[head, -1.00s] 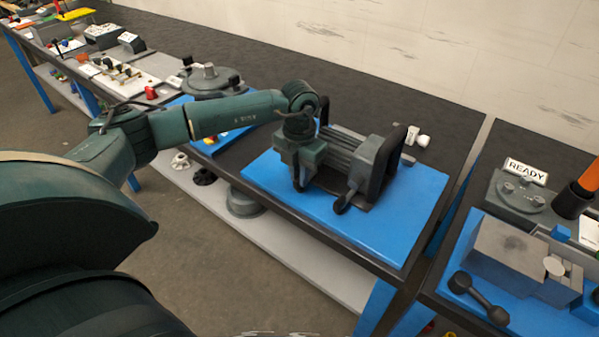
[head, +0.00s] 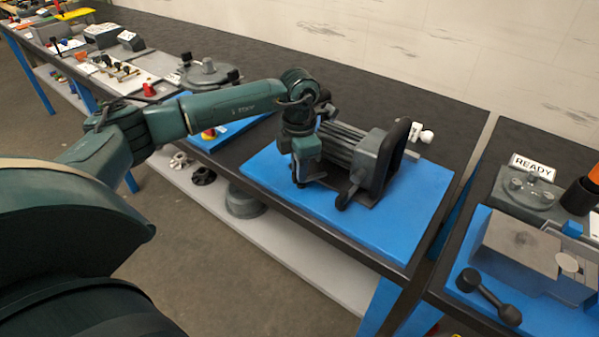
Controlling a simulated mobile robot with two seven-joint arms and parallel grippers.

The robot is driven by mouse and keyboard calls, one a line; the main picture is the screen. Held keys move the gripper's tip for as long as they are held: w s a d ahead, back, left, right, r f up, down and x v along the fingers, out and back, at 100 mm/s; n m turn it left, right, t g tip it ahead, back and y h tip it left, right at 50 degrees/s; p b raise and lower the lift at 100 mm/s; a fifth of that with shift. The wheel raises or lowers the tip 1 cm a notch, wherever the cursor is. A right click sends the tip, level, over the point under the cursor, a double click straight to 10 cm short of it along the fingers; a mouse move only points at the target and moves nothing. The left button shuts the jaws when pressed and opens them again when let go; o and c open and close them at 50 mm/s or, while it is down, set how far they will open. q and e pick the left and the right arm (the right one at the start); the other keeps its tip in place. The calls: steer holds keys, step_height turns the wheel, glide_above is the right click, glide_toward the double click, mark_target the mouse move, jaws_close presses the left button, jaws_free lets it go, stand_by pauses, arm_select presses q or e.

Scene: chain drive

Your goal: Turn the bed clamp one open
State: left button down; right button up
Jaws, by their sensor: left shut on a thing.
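A grey machine with ribbed bed bars (head: 343,143) and a dark upright end plate (head: 391,158) sits on a blue mat (head: 270,170) on the dark bench. My left gripper (head: 301,184) points down at the near left end of the bed and is shut on the clamp handle there. The gripper hides nearly all of that handle and the clamp, so its angle cannot be told. A second black lever (head: 346,197) stands free at the near right corner of the machine. My right gripper is not in view.
A white knob (head: 427,136) sticks out behind the end plate. A round grey fixture (head: 208,73) stands further left on the bench. A separate bench at right carries a READY sign (head: 532,167) and a grey block (head: 515,243). The front of the mat is clear.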

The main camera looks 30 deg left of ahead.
arm_select(q)
steer(key=m+b, duration=0.2)
steer(key=m, duration=0.1)
steer(key=shift+w+m, duration=0.1)
steer(key=shift+m, duration=0.3)
steer(key=m+b, duration=0.1)
steer(key=m, duration=0.1)
steer(key=shift+a+m, duration=0.1)
steer(key=shift+m, duration=0.2)
steer(key=shift+w+m+b, duration=0.1)
steer(key=shift+m+b, duration=0.3)
steer(key=shift+m, duration=0.5)
steer(key=shift+m+b, duration=0.4)
steer(key=shift+m, duration=1.5)
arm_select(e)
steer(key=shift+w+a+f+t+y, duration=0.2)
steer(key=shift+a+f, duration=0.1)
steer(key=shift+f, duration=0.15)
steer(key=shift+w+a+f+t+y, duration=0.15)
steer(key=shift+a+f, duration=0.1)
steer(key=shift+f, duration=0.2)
arm_select(q)
steer(key=shift+w, duration=0.1)
steer(key=c, duration=1.4)
jaws_free()
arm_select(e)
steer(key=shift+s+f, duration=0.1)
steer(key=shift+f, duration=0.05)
